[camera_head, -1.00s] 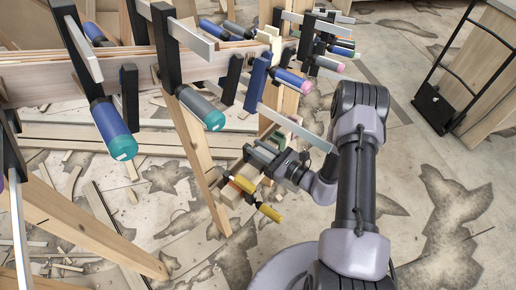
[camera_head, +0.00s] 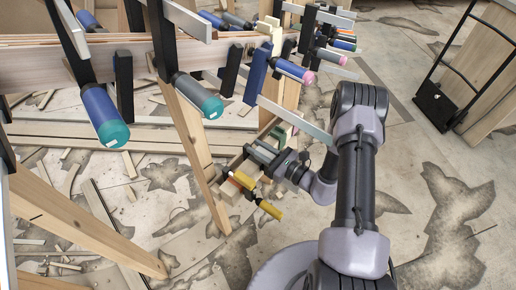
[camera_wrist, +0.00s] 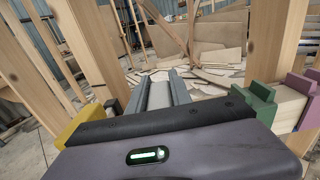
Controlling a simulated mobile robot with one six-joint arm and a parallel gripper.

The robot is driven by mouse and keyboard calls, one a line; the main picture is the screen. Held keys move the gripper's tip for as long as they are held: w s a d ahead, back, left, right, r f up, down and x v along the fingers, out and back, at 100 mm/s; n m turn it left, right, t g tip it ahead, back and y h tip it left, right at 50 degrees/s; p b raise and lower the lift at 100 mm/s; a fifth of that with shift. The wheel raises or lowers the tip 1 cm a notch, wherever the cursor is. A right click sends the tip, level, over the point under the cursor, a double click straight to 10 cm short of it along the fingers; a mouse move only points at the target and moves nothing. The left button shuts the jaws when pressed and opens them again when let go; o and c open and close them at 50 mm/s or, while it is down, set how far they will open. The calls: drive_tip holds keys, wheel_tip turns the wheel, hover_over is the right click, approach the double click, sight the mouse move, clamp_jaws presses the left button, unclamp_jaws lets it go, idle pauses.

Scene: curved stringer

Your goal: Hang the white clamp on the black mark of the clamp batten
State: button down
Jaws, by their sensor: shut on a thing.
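My gripper (camera_head: 256,158) is low in the middle of the head view, beside a short batten carrying coloured clamps. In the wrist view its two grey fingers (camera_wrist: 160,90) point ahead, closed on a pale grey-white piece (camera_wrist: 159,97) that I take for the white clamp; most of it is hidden. The clamp batten (camera_head: 230,192) is partly covered by my gripper and clamps; its pale wood also shows at the right of the wrist view (camera_wrist: 287,106). A yellow clamp (camera_head: 269,210) sticks out at its near end. I cannot make out the black mark.
The long stringer (camera_head: 30,65) crosses the upper left, bristling with clamps such as a blue-handled one (camera_head: 104,117). Wooden legs (camera_head: 188,125) stand close left of my gripper. A cart (camera_head: 437,105) is at the right. The floor right of my arm is mostly clear.

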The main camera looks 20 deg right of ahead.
drive_tip(key=shift+f, duration=0.1)
drive_tip(key=shift+f+b, duration=0.45)
drive_tip(key=shift+b, duration=0.05)
drive_tip(key=c, duration=1.1)
unclamp_jaws()
drive_tip(key=shift+s+d, duration=0.1)
drive_tip(key=p+v, duration=0.5)
drive_tip(key=v, duration=1.2)
drive_tip(key=shift+d, duration=0.15)
